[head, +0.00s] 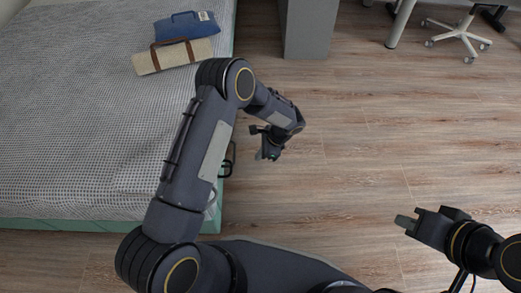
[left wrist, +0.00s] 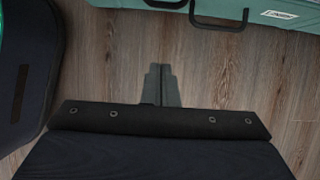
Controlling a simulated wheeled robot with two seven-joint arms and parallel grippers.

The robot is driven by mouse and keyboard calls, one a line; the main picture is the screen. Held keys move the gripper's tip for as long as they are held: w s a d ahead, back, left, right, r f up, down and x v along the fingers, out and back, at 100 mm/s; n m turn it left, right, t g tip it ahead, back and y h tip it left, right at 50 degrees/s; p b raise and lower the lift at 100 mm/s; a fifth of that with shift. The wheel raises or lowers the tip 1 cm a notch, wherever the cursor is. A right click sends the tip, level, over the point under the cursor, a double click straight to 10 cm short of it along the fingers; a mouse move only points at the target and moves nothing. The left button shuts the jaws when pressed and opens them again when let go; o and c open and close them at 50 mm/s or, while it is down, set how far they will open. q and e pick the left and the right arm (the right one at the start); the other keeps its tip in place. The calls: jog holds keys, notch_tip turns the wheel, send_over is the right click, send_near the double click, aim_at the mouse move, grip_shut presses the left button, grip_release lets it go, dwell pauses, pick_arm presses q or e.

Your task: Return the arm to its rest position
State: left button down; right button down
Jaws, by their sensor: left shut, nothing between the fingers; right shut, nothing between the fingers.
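My left arm comes in from the lower left, bends at the elbow over the bed's edge and reaches over the floor. My left gripper (head: 268,152) hangs above the wooden floor beside the bed. In the left wrist view its fingers (left wrist: 160,84) are together with nothing between them. My right gripper (head: 405,221) is at the lower right over bare floor, its fingers shut and empty.
A bed (head: 90,120) with a patterned cover fills the left. A grey cabinet (head: 308,30) and a wheeled chair base (head: 460,35) stand at the back. The floor (head: 380,120) between is clear.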

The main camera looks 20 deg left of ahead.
pick_arm(q)
jog(key=s+a+r+n+t+h, duration=0.15)
jog(key=s+a+r+n, duration=0.25)
jog(key=r, duration=0.7)
jog(key=s+a+r+n+h, duration=0.3)
jog(key=r+n, duration=0.1)
jog(key=r, duration=0.8)
jog(key=s+d+r+n+t+h, duration=0.1)
jog(key=s+r+n+t+h, duration=0.25)
jog(key=s, duration=0.65)
jog(key=s+r+n+t+h, duration=0.1)
jog(key=s+r+n+t, duration=0.1)
jog(key=s+r+n, duration=0.6)
notch_tip(320, 180, up, 32)
jog(key=s+m+p, duration=0.1)
jog(key=m+p, duration=0.2)
jog(key=p, duration=3.1)
jog(key=shift+s+r+p, duration=0.2)
jog(key=shift+s+p, duration=0.2)
